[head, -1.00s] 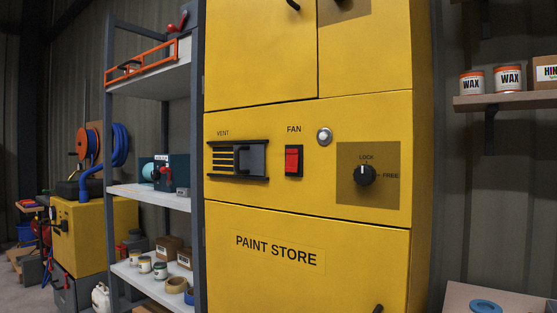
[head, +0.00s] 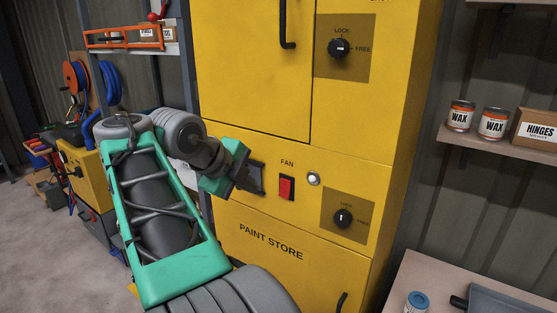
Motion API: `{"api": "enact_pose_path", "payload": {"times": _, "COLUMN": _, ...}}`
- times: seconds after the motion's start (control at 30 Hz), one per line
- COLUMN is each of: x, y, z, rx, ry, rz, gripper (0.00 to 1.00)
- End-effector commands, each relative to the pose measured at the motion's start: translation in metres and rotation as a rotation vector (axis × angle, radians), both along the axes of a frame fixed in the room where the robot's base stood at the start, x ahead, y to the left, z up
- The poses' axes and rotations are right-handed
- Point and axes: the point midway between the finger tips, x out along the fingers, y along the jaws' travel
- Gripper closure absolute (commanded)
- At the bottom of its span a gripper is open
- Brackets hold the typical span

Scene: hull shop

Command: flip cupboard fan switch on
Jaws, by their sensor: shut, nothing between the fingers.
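The fan switch (head: 286,187) is a red rocker in a black frame, under the label FAN on the yellow paint store cupboard (head: 265,215). I cannot tell which way the rocker is tipped. A pale round lamp or button (head: 313,179) sits just right of it. My gripper (head: 244,177) is shut and empty, left of the switch and in front of the vent (head: 257,178), which it mostly hides. It looks apart from the switch; whether it touches the vent I cannot tell.
A lock knob (head: 343,217) is on the panel right of the switch, and another knob (head: 339,48) is on the upper part. A door handle (head: 287,24) sticks out above. At right is a shelf (head: 480,140) with wax tins and a hinges box.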

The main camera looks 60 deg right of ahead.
Motion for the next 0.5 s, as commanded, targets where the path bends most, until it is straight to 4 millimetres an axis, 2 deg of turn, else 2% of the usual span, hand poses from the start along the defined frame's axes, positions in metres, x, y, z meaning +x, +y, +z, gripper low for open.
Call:
{"api": "enact_pose_path", "payload": {"times": 0.33, "x": -0.003, "y": -0.001, "z": 0.0, "rx": -0.003, "ry": -0.01, "rz": -0.022, "gripper": 1.0}}
{"api": "enact_pose_path", "payload": {"times": 0.5, "x": -0.005, "y": -0.013, "z": -0.013, "rx": -0.003, "ry": -0.007, "rz": -0.023, "gripper": 1.0}}
